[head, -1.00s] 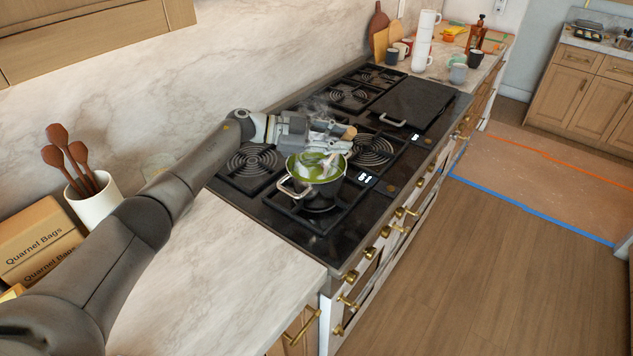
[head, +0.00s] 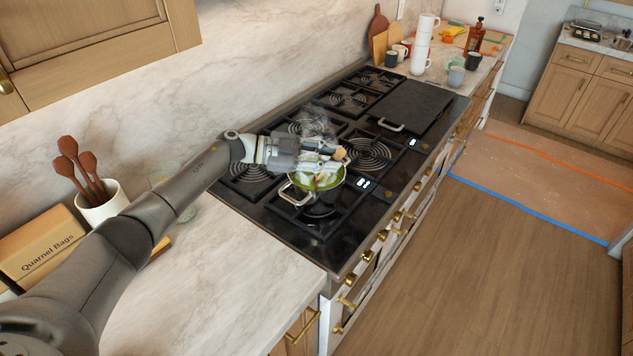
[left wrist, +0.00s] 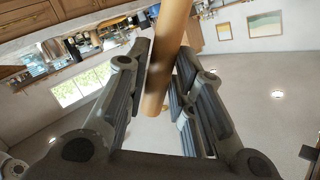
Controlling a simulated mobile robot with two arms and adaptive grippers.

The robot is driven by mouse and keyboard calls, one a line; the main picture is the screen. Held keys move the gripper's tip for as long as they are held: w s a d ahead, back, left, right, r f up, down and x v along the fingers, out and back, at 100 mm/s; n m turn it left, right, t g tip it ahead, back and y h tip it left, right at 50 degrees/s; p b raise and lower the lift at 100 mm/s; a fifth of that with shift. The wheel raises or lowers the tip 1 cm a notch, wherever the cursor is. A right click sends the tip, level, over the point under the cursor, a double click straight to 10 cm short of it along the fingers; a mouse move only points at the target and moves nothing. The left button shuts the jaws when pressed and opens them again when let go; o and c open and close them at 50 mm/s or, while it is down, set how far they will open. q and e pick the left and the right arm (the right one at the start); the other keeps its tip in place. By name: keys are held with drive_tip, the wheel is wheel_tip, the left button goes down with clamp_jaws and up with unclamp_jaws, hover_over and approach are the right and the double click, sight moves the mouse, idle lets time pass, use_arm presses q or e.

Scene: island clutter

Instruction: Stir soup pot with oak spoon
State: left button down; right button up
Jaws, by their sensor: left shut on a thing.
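The soup pot (head: 300,197) stands on the near front burner, with green soup (head: 325,183) and pale pieces visible inside. My left gripper (head: 333,160) is over the pot's back rim and hides part of it. It is shut on the wooden oak spoon, whose light handle end (head: 341,153) sticks out past the fingers. In the left wrist view the handle (left wrist: 168,55) runs between the two fingers. The spoon's lower end is hidden, so I cannot tell how deep it sits in the soup. My right gripper is not in view.
A dark griddle (head: 418,103) covers the farther burners. A white crock (head: 100,203) with several brown spoons and a Quarnel Bags box (head: 38,243) stand at the left. Mugs (head: 422,45) and a brown bottle (head: 475,36) are at the far end. The near counter is mostly clear.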

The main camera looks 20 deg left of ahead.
sight(335, 152)
use_arm(q)
drive_tip(key=r, duration=0.1)
drive_tip(key=s+d+r+p, duration=0.1)
drive_tip(key=r+p, duration=0.1)
drive_tip(key=shift+s+d+r, duration=0.2)
drive_tip(key=shift+s+r, duration=0.05)
drive_tip(key=shift+s, duration=0.15)
drive_tip(key=s+d+r, duration=0.3)
drive_tip(key=r, duration=0.3)
drive_tip(key=shift+s+r, duration=0.15)
idle(0.3)
idle(0.8)
drive_tip(key=shift+r, duration=2.5)
